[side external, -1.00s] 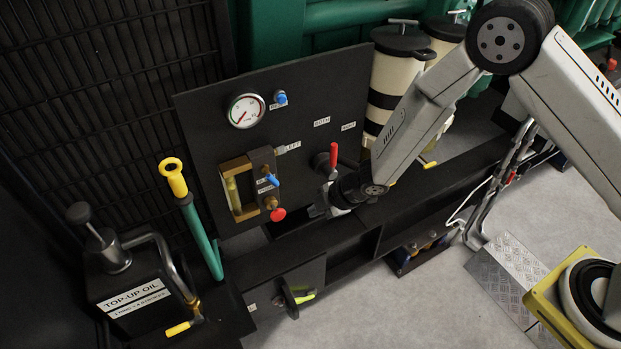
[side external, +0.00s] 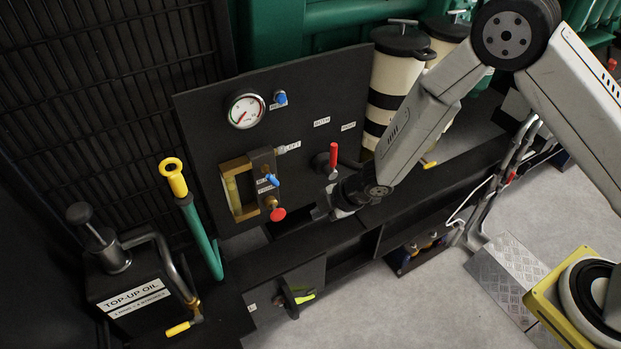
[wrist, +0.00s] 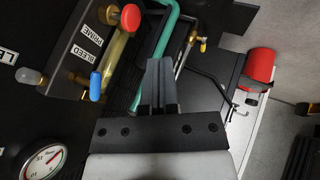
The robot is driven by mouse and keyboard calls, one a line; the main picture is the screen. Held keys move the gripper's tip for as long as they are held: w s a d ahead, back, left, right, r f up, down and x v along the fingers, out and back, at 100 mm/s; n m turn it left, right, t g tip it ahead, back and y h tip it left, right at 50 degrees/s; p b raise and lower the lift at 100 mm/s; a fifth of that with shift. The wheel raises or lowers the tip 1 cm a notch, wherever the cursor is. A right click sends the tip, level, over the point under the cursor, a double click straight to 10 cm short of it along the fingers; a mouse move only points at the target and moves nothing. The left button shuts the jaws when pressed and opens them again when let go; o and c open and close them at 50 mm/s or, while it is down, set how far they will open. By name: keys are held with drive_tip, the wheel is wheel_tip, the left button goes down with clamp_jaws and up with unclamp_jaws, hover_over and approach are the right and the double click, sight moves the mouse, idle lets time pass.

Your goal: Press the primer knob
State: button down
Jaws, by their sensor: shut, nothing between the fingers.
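The primer knob is the red round knob (side external: 278,214) on a brass stem at the lower part of the small block on the black panel. In the wrist view the red knob (wrist: 130,17) is at the upper left, beside the PRIME label. My gripper (side external: 318,213) is shut and empty, to the right of the knob and apart from it. In the wrist view my gripper's fingertips (wrist: 160,62) are together, right of and below the red knob. The gripper tip is small and partly dark against the panel in the side view.
The blue bleed knob (side external: 271,179) is just above the primer knob; it also shows in the wrist view (wrist: 96,87). A red-handled lever (side external: 333,156) stands close to my wrist. A gauge (side external: 246,111) is higher up. A green-and-yellow pump handle (side external: 201,235) is at the left.

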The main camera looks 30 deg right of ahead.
sight(282, 210)
drive_tip(key=shift+s+r, duration=0.2)
drive_tip(key=shift+s, duration=0.3)
drive_tip(key=w+a+f, duration=0.4)
drive_tip(key=w+f, duration=0.4)
drive_tip(key=shift+a, duration=0.4)
idle(0.6)
drive_tip(key=shift+w, duration=0.2)
idle(0.3)
drive_tip(key=shift+w+r, duration=0.1)
drive_tip(key=shift+w, duration=1.15)
